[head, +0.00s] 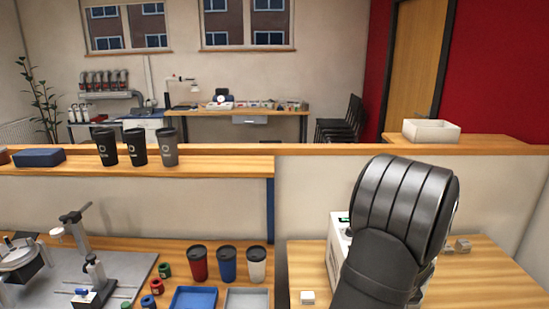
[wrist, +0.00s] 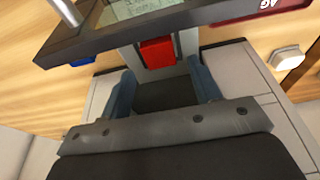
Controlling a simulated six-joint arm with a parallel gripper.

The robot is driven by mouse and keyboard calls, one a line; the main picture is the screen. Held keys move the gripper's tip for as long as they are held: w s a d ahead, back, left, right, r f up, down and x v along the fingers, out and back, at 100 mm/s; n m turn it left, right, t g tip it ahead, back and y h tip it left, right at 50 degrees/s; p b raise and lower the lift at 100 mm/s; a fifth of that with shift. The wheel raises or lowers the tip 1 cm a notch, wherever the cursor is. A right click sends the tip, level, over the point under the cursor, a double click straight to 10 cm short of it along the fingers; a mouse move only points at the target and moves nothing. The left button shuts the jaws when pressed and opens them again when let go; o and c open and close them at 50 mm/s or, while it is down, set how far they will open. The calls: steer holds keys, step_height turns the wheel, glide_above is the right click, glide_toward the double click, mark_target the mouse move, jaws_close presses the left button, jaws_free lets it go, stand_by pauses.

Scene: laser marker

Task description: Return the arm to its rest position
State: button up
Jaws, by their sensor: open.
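My arm rises dark grey at the right of the head view, in front of a white machine (head: 336,240) with a small green display, and hides most of it. My gripper is hidden there. In the wrist view my gripper (wrist: 162,70) is open, with its two bluish fingers apart. A red block (wrist: 157,52) on a grey upright part shows just beyond the fingertips, and nothing is visibly held. I cannot tell how far the red block is from the fingers.
Red, blue and white cups (head: 227,264) stand left of my arm, behind a blue tray (head: 193,299) and a grey tray (head: 247,299). A small white block (head: 307,297) lies near the arm.

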steer(key=v, duration=1)
steer(key=x, duration=1.3)
steer(key=shift+s+f, duration=0.2)
steer(key=shift+f, duration=0.05)
step_height(320, 180, up, 5)
steer(key=shift+w+r, duration=0.1)
steer(key=shift+r, duration=0.1)
steer(key=s+d+r, duration=0.5)
steer(key=s+r, duration=0.2)
steer(key=s, duration=0.4)
steer(key=w+a+f+m, duration=0.1)
steer(key=w+a, duration=0.4)
steer(key=a, duration=0.6)
steer(key=w+a+f+m, duration=0.1)
steer(key=w+a+f, duration=0.1)
steer(key=w+a, duration=0.4)
steer(key=a, duration=0.5)
steer(key=shift+a+m+h, duration=0.2)
steer(key=shift+m+h, duration=0.1)
steer(key=shift+h, duration=0.1)
steer(key=shift+o, duration=0.2)
steer(key=shift+w+f, duration=0.1)
steer(key=shift+w, duration=0.05)
